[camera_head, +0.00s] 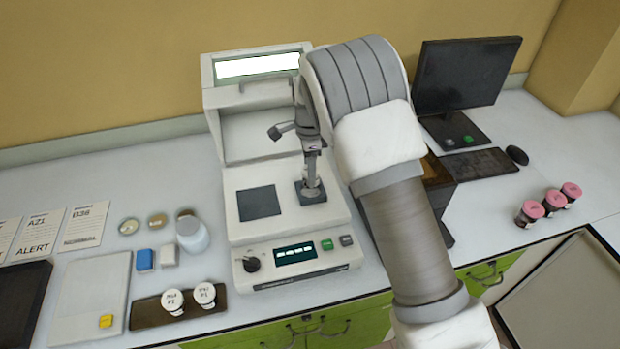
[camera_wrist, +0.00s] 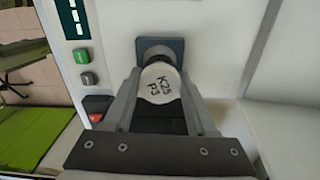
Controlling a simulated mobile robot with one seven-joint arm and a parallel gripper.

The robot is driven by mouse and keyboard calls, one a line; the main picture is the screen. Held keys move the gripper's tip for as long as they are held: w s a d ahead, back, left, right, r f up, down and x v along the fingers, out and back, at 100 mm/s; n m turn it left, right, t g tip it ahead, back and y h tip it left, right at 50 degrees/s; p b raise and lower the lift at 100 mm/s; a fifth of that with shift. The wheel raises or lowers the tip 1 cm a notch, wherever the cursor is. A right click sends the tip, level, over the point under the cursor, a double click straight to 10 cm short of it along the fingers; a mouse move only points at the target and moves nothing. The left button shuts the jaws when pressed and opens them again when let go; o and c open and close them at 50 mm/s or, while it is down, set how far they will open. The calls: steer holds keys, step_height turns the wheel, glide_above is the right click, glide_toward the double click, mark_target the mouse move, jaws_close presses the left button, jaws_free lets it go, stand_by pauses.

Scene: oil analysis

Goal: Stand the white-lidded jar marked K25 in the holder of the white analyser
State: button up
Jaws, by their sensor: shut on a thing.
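The white-lidded jar marked K25 P3 (camera_wrist: 159,83) is between the fingers of my gripper (camera_wrist: 162,90) in the wrist view. My gripper is shut on it. In the head view my gripper (camera_head: 312,184) points down at the right part of the white analyser (camera_head: 285,230), over a dark square holder (camera_head: 300,196). The holder also shows behind the jar in the wrist view (camera_wrist: 176,46). The jar is at the holder, but I cannot tell whether its base touches it. In the head view the jar is mostly hidden by my fingers.
A second dark square (camera_head: 258,202) lies left of the holder. The analyser's lid (camera_head: 255,68) is raised behind. Two white-lidded jars (camera_head: 188,299) stand on a brown tray (camera_head: 147,314) at front left. Several pink-lidded jars (camera_head: 553,199) stand at the right. A monitor (camera_head: 465,75) stands behind.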

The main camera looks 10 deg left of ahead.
steer(key=shift+f+p, duration=0.3)
steer(key=shift+f, duration=1.7)
steer(key=o, duration=1.4)
step_height(320, 180, up, 12)
steer(key=shift+d+r+b, duration=0.1)
steer(key=shift+r+b, duration=0.15)
steer(key=shift+b, duration=0.35)
